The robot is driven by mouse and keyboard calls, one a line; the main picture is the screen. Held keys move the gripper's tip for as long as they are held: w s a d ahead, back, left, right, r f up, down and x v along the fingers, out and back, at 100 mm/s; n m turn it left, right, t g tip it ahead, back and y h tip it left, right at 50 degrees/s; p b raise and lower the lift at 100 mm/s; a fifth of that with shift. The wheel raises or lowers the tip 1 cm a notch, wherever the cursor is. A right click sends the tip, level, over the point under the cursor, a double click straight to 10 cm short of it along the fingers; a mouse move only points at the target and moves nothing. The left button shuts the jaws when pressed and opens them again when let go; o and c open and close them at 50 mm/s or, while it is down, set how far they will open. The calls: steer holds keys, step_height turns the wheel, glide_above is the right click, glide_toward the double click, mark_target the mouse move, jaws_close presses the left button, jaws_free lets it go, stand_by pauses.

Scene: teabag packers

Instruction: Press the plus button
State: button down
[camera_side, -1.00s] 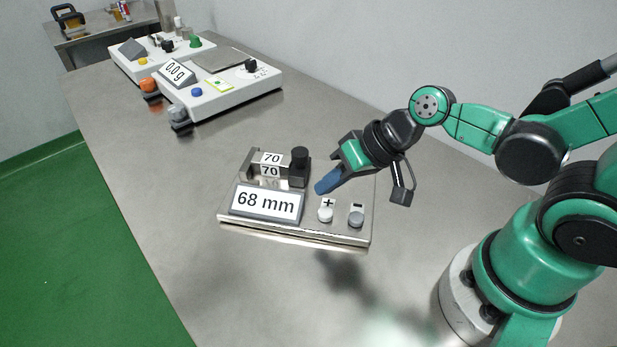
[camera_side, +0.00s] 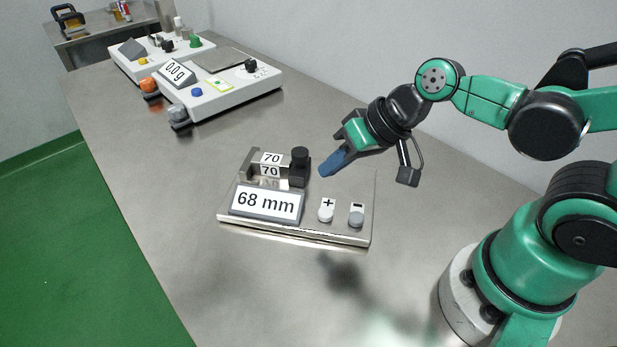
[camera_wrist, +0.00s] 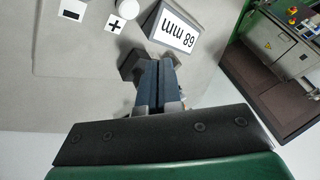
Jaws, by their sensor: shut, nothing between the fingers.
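The plus button is a round white knob (camera_side: 326,215) with a "+" label behind it, on the front right of a metal gauge plate (camera_side: 290,232). It also shows at the top of the wrist view (camera_wrist: 128,13). A grey minus button (camera_side: 356,220) sits to its right. The display (camera_side: 266,203) reads "68 mm". My gripper (camera_side: 326,172) is shut and empty, its blue fingertips in the air above the plate, behind the plus button and apart from it. In the wrist view the closed fingers (camera_wrist: 156,62) point toward the display.
A black knob (camera_side: 300,160) and blocks labelled "70" (camera_side: 271,159) stand at the back of the plate, close left of my fingertips. A white scale (camera_side: 235,97) reading "0.0 g" stands farther back. The table right of the plate is clear.

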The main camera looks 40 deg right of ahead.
steer(key=d+r+n+t+h, duration=0.1)
steer(key=d+r+h, duration=0.2)
steer(key=d, duration=0.3)
steer(key=shift+w+r+n+h, duration=0.3)
steer(key=shift+w+h, duration=0.05)
steer(key=shift+h, duration=0.05)
step_height(320, 180, up, 4)
steer(key=g, duration=0.7)
glide_above(325, 211)
steer(key=shift+f, duration=0.1)
step_height(325, 211, down, 14)
